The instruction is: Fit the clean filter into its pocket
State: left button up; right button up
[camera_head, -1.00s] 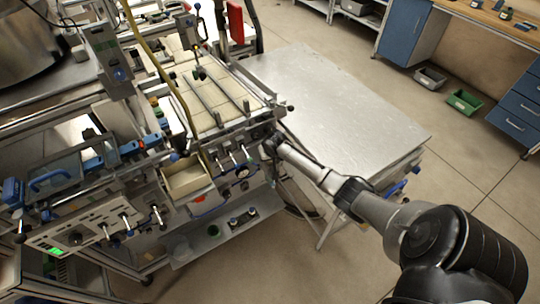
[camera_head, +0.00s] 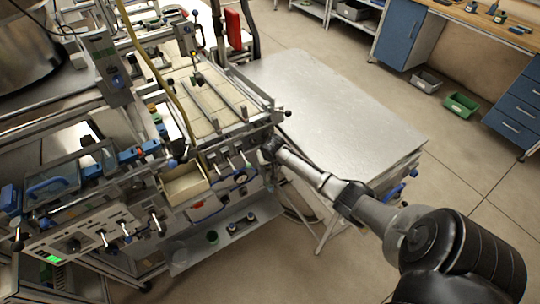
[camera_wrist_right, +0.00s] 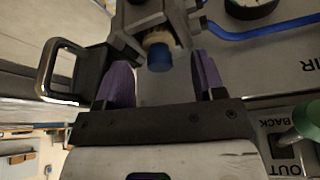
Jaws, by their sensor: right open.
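My right gripper (camera_head: 270,149) is at the front right corner of the machine (camera_head: 205,122), beside the front panel. In the right wrist view its two purple-padded fingers (camera_wrist_right: 162,80) are apart. A blue-tipped fitting with a brass collar (camera_wrist_right: 159,55) shows between them; I cannot tell whether either finger touches it. I cannot make out a clean filter or its pocket for certain in either view. My left gripper is not in view.
An open beige bin (camera_head: 184,184) sits at the machine's front. A bare metal table (camera_head: 335,98) stands to its right.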

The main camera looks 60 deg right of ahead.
jog(key=p+v, duration=0.3)
jog(key=v, duration=1)
jog(key=shift+w, duration=0.1)
